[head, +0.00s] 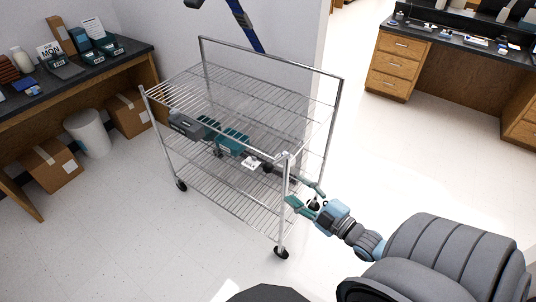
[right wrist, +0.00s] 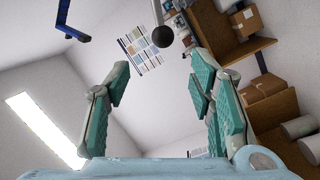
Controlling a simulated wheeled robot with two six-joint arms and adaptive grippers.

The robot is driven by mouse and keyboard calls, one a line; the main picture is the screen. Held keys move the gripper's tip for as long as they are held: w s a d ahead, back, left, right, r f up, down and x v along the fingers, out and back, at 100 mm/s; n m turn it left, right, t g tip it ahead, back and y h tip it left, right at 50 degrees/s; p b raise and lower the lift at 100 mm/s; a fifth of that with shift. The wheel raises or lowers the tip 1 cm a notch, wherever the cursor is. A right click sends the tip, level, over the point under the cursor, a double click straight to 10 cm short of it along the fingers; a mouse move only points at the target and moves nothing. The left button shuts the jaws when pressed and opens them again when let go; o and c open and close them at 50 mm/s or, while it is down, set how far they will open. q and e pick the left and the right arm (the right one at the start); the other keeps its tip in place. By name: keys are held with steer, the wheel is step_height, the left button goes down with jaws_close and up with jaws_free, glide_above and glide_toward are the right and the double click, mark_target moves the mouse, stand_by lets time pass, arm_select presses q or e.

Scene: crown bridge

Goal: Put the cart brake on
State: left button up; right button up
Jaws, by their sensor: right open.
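The wire cart (head: 215,195) has chrome posts, wire shelves and a tall rail, and stands on casters. A front caster (head: 281,252) is at the near corner. My right gripper (head: 306,196) is open beside the near right post, with its teal-padded fingers apart and nothing seen between them. In the right wrist view, a dark round knob (right wrist: 162,37) on a thin metal rod lies beyond and between the open fingertips, apart from them. I cannot tell for sure whether this knob is the brake. My left gripper is not in view.
Teal bins (head: 232,142) and a grey box (head: 186,126) sit on the cart. A dark-topped bench (head: 75,75) with cartons below stands left. A wall (head: 285,30) is behind the cart. Floor is clear in front.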

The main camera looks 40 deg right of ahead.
mark_target(272, 171)
steer(key=w+b, duration=0.1)
steer(key=w, duration=0.3)
steer(key=w+b, duration=0.2)
steer(key=w, duration=0.2)
steer(key=w+a+f+b, duration=0.1)
steer(key=w+b, duration=0.1)
steer(key=w, duration=0.2)
steer(key=shift+w+r, duration=0.2)
steer(key=shift+w, duration=0.3)
jaws_close()
